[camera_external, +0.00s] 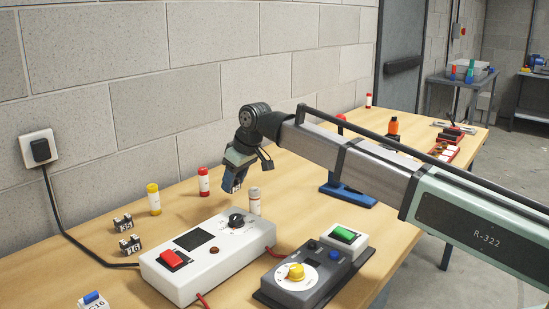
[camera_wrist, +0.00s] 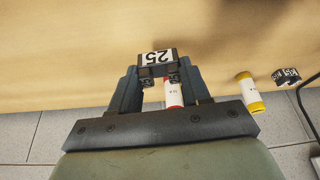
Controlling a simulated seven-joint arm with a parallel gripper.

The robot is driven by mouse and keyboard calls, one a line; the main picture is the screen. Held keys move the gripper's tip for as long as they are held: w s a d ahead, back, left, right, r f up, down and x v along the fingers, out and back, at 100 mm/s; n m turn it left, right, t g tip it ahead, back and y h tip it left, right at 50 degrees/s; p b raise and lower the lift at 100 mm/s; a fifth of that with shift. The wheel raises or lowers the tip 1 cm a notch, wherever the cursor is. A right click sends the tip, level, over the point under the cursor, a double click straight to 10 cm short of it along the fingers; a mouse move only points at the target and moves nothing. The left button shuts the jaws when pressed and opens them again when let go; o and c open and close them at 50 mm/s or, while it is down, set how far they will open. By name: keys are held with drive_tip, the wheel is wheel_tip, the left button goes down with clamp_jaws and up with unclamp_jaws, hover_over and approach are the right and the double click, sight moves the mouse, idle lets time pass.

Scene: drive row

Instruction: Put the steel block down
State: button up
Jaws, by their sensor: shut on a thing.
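The steel block (camera_wrist: 157,57) is dark with a white label reading 25, upside down in the wrist view. My gripper (camera_wrist: 158,74) is shut on it, with one finger on each side. The held block is hard to make out there. I cannot tell how far its underside is from the table.
Two numbered blocks (camera_external: 123,223) (camera_external: 130,245) sit further left. A white switch box (camera_external: 208,257) is in front. Bare wood shows between them.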

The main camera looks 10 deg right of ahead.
sight(234, 184)
wheel_tip(234, 184, up, 5)
drive_tip(key=shift+r, duration=0.1)
drive_tip(key=shift+s+a+n+g, duration=0.5)
drive_tip(key=shift+s+a+n, duration=1)
drive_tip(key=shift+s+a, duration=5.55)
drive_tip(key=shift+y, duration=0.4)
drive_tip(key=shift+d+f+x, duration=0.1)
drive_tip(key=shift+d+x, duration=0.2)
drive_tip(key=shift+x, duration=1.2)
drive_tip(key=shift+d+f+x, duration=0.1)
drive_tip(key=shift+d+x, duration=0.2)
drive_tip(key=shift+x, duration=1.2)
drive_tip(key=shift+d+f+x, duration=0.15)
drive_tip(key=shift+d+x, duration=0.15)
drive_tip(key=shift+x, duration=1.15)
drive_tip(key=shift+f, duration=0.15)
drive_tip(key=o, duration=1.2)
drive_tip(key=shift+o, duration=0.2)
drive_tip(key=v, duration=1.2)
drive_tip(key=shift+w, duration=0.15)
